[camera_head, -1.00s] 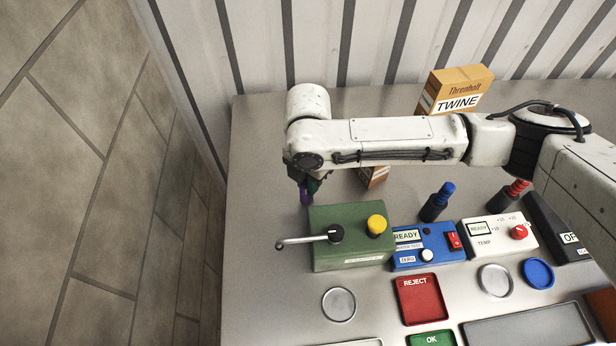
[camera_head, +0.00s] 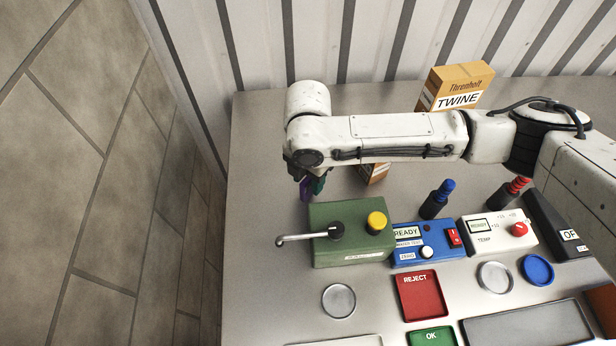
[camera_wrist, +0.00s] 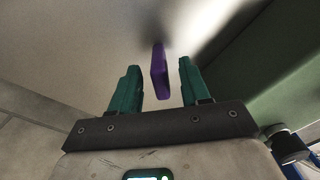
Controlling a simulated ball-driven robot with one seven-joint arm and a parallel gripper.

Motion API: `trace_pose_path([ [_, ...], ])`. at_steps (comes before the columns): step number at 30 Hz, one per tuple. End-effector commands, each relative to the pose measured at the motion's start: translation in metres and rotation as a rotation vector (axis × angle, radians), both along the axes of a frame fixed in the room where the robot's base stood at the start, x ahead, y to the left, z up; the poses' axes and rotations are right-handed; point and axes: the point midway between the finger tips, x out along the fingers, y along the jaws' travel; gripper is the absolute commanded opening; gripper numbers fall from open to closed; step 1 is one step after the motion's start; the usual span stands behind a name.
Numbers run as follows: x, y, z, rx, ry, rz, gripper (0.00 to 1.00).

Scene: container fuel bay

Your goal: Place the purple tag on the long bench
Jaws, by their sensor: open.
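The purple tag (camera_wrist: 160,72) stands on edge between the two green fingers of my gripper (camera_wrist: 159,66) in the wrist view, with a gap on each side. My gripper is open. In the head view the tag (camera_head: 305,188) shows just below my wrist, behind the green box, partly hidden by my arm. The long bench (camera_head: 262,200) is the grey surface below it. I cannot tell whether the tag's lower edge touches the bench.
A green box (camera_head: 350,246) with a lever and yellow knob stands close to my gripper. Blue (camera_head: 408,256) and white (camera_head: 490,248) instruments stand to its right. A twine box (camera_head: 456,88) is at the back. The bench's left part is clear.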

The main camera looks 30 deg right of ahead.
Motion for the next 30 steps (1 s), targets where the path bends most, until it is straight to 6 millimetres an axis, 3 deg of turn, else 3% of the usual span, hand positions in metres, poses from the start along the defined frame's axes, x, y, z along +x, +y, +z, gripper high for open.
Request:
trace_pose_path([
  [18, 0.001, 0.0, 0.105, 0.001, -0.003, 0.001, 0.46],
  [24, 0.0, 0.0, 0.118, 0.0, -0.001, 0.001, 0.46],
  [30, 0.0, 0.0, 0.119, 0.0, -0.001, 0.0, 0.46],
])
